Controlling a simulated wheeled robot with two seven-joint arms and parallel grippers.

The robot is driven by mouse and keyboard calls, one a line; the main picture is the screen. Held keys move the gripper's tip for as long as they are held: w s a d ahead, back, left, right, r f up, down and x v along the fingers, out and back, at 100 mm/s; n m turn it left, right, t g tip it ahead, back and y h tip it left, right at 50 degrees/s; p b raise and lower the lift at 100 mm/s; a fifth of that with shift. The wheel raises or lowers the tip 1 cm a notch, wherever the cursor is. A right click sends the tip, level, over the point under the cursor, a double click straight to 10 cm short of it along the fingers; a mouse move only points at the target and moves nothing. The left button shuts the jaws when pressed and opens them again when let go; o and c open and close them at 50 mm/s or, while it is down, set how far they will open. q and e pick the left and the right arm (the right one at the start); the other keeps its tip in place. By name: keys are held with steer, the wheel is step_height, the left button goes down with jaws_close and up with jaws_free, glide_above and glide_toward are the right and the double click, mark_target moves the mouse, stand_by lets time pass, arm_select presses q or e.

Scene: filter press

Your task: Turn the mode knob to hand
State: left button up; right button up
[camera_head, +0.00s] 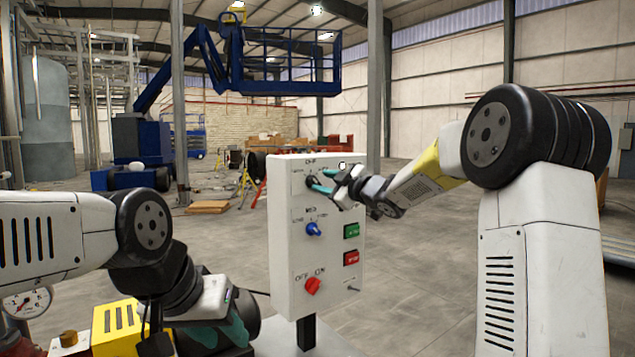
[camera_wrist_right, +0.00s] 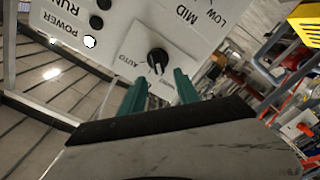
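The mode knob (camera_wrist_right: 158,60) is black with a pale pointer mark, between an AUTO label and a partly hidden label in the right wrist view. The pointer faces down towards the fingers; its exact setting is unclear. It sits on the white control box (camera_head: 283,255), near the top in the head view. My right gripper (camera_wrist_right: 160,76) is open, its two teal fingers pointing at the panel with tips just short of or beside the knob; contact cannot be told. It also shows in the head view (camera_head: 326,182). My left gripper (camera_head: 228,328) is low at the left, its fingers partly hidden.
The box also carries a blue knob (camera_head: 313,229), a green button (camera_head: 351,230), a red button (camera_head: 351,258), a red knob (camera_head: 312,286) and a small toggle (camera_head: 352,289). A yellow block (camera_head: 118,328) and a gauge (camera_head: 27,302) are at lower left.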

steer(key=v, duration=0.3)
steer(key=s+d+f+m+g+h, duration=0.1)
steer(key=s+d+f+m+h, duration=0.1)
steer(key=s+d+m+h, duration=0.9)
steer(key=s+f+m+g+y, duration=0.1)
steer(key=s+f, duration=0.3)
steer(key=s, duration=0.5)
steer(key=s+f+m+g, duration=0.2)
steer(key=s+f+g, duration=0.2)
steer(key=s, duration=0.6)
steer(key=s+f+m+g+y, duration=0.1)
steer(key=s+f+g, duration=0.1)
steer(key=s+f, duration=0.4)
steer(key=s, duration=0.4)
steer(key=shift+a+f+m+y, duration=0.2)
steer(key=shift+a+m+y, duration=0.1)
steer(key=shift+a+m, duration=0.1)
